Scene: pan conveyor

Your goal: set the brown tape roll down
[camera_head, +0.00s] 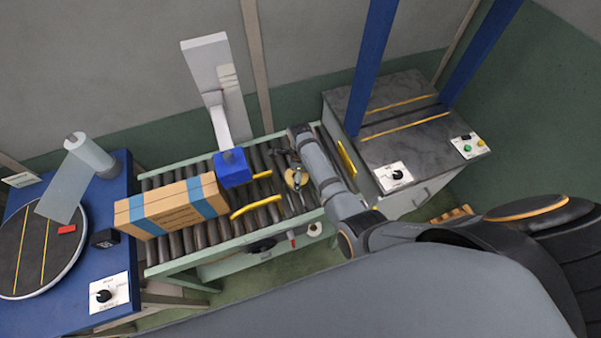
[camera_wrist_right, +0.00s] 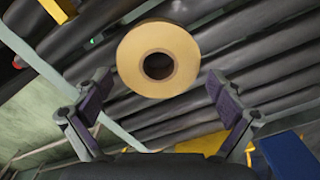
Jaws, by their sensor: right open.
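The brown tape roll (camera_wrist_right: 132,62) is a tan ring with a dark hole, seen face-on in the right wrist view. It appears to rest on the dark conveyor rollers. It lies just beyond the fingertips of my right gripper (camera_wrist_right: 159,88), which is open with a gap on both sides of the roll. In the head view the roll (camera_head: 297,180) shows small beside my right gripper (camera_head: 288,160), above the right part of the conveyor. My left gripper is not in view.
Yellow guide bars (camera_head: 256,207) cross the rollers. A grey-topped cabinet (camera_head: 425,140) stands right, a blue turntable bench (camera_head: 65,305) left.

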